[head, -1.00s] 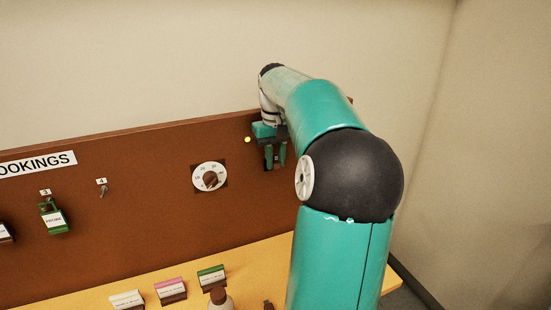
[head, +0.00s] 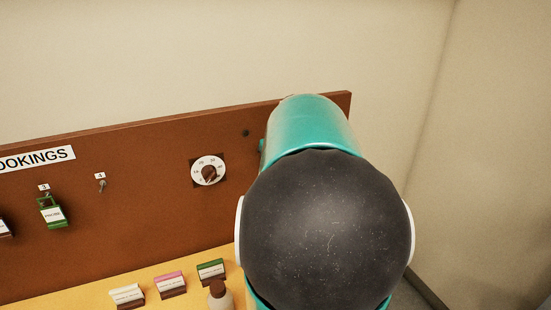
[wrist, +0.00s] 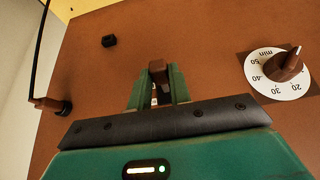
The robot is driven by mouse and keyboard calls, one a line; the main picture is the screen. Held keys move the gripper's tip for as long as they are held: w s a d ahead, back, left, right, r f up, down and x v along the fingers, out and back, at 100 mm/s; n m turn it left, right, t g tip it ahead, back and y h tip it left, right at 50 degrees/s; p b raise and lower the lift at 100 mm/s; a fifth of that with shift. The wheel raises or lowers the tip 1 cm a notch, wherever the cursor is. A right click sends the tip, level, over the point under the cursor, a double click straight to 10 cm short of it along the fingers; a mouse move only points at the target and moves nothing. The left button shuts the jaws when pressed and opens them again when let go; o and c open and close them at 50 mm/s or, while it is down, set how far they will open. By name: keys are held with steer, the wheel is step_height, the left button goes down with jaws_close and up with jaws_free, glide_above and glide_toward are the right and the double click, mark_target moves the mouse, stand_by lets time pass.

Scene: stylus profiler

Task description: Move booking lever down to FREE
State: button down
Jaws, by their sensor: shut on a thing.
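The booking lever shows as a brown block (wrist: 158,70) in the wrist view, on the brown board. My gripper (wrist: 157,88) has its two green fingers on either side of it and is shut on it. The lever's slot and any FREE marking are hidden or unreadable. In the head view my own arm covers the gripper and the lever. A small dark round lamp (head: 245,133) shows on the board just left of my arm.
A white timer dial (head: 209,171) is left of my arm, and beside my gripper in the wrist view (wrist: 278,75). A small black block (wrist: 109,41) and a brown plug with a black cable (wrist: 50,105) are near. Labelled blocks (head: 171,285) stand on the yellow shelf.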

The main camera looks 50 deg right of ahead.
steer(key=shift+s+f+t+h, duration=0.1)
steer(key=shift+f+t+h, duration=0.95)
steer(key=shift+t, duration=0.55)
steer(key=shift+f, duration=0.1)
steer(key=c, duration=1.3)
jaws_free()
